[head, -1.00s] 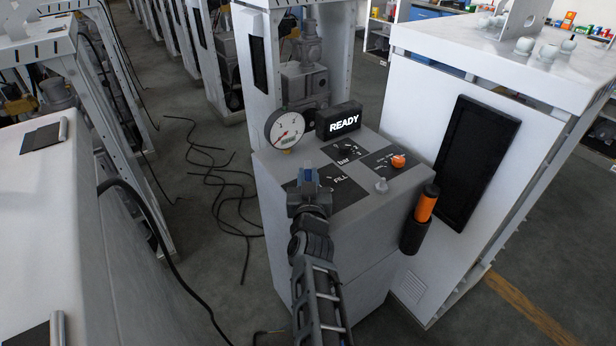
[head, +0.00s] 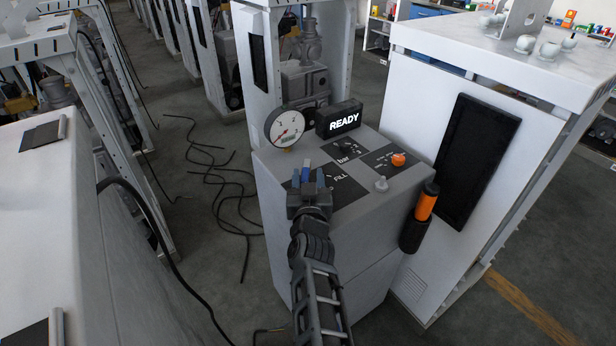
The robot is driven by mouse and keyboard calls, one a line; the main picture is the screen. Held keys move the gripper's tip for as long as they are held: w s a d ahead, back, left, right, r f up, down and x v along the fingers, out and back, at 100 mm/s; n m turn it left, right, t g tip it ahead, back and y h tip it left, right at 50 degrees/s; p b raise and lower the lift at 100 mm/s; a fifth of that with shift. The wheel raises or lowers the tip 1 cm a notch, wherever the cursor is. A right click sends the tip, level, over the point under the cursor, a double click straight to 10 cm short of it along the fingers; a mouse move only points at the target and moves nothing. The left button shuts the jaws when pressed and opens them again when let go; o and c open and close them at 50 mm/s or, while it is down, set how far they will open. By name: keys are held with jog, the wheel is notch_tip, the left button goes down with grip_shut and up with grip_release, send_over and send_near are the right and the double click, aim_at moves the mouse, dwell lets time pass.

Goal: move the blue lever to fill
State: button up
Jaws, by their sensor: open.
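The blue lever (head: 305,173) stands on the top panel of the grey dispenser cabinet (head: 345,245), at its left front. Only its upper part shows; its base is hidden by my gripper. My gripper (head: 306,178) is open, with its two fingers apart and the lever showing between them. I cannot tell whether a finger touches the lever. The word FILL (head: 340,176) is printed on the black plate just right of the lever. The other end of that plate's marking is hidden behind my gripper. The display (head: 343,122) at the back reads READY.
A round pressure gauge (head: 285,126) stands behind the lever. A black knob (head: 346,146), an orange button (head: 398,159) and a small grey knob (head: 381,184) sit on the same panel. An orange-handled tool (head: 426,204) is in a holder on the right side. Dark cables (head: 225,195) lie on the floor.

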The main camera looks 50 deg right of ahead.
jog(key=shift+b+v, duration=0.5)
jog(key=shift+v, duration=2.9)
